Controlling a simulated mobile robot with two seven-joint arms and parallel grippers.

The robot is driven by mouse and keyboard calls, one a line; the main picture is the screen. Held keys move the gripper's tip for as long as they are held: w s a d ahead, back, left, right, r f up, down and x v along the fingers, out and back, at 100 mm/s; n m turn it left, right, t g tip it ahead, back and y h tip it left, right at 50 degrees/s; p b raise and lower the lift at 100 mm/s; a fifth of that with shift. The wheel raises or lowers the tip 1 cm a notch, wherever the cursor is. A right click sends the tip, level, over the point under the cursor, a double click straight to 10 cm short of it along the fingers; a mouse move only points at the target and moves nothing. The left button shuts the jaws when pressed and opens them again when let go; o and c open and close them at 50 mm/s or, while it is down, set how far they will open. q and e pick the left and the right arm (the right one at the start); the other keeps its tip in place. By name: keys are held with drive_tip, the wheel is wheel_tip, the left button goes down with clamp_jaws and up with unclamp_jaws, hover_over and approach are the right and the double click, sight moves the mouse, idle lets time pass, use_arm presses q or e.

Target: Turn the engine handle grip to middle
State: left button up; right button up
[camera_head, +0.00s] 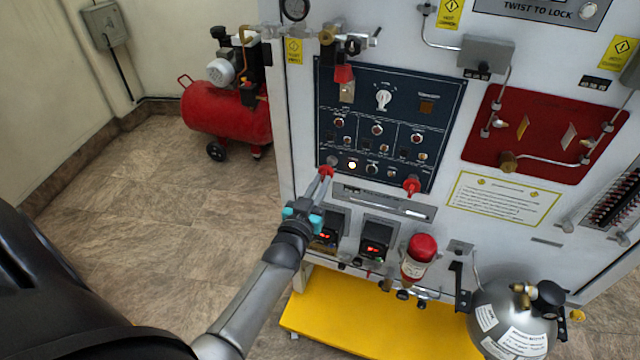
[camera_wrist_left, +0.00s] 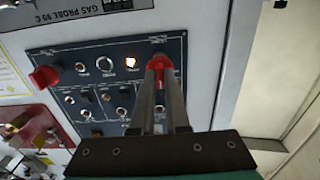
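The dark blue control panel (camera_head: 450,110) carries a red handle grip (camera_head: 326,171) at its lower left corner. My left gripper (camera_head: 322,180) reaches up to this grip, with its fingers close together around it. In the left wrist view, the red grip (camera_wrist_left: 160,62) shows at and between the fingertips (camera_wrist_left: 160,76), which partly hide it. The fingers look shut on it. A second red handle (camera_head: 412,186) sits at the panel's lower right, and it also shows in the left wrist view (camera_wrist_left: 45,76). I cannot read the labels by either handle. My right gripper is out of view.
Below the panel are two small displays (camera_head: 376,240), a red-capped cylinder (camera_head: 419,257) and a grey gas tank (camera_head: 515,315). A yellow base (camera_head: 360,320) juts out underneath. A red compressor (camera_head: 225,112) stands at the back left. The floor (camera_head: 170,210) left of the cabinet is clear.

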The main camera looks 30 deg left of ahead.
use_arm(q)
drive_tip(key=o, duration=0.4)
drive_tip(key=p+v, duration=0.1)
drive_tip(key=v, duration=1.4)
drive_tip(key=shift+s+p, duration=0.15)
drive_tip(key=shift+p, duration=0.15)
drive_tip(key=s+d+f+m+g+h+b, duration=0.1)
drive_tip(key=s+d+f+g, duration=0.2)
drive_tip(key=f, duration=0.7)
drive_tip(key=s+d+f+m+g+h+b, duration=0.1)
drive_tip(key=s+d+f+g+h, duration=0.2)
drive_tip(key=f, duration=0.7)
drive_tip(key=s+d+f+m+g+b, duration=0.1)
drive_tip(key=s+d+f+g, duration=0.2)
drive_tip(key=f, duration=0.6)
drive_tip(key=s+f+g+b, duration=0.1)
drive_tip(key=s+f+g, duration=0.1)
drive_tip(key=s+f, duration=0.2)
drive_tip(key=s+f+m+g, duration=0.1)
drive_tip(key=s+f+g, duration=0.2)
drive_tip(key=s, duration=0.7)
drive_tip(key=s+f+m+g+b, duration=0.1)
drive_tip(key=s+f+g, duration=0.1)
drive_tip(key=s+f, duration=0.4)
drive_tip(key=shift+s+a+f+b, duration=0.1)
drive_tip(key=shift+s+b, duration=0.05)
drive_tip(key=shift+s, duration=0.2)
drive_tip(key=shift+s+a+f+b, duration=0.1)
drive_tip(key=shift+s+f+b, duration=0.05)
drive_tip(key=shift+s, duration=0.25)
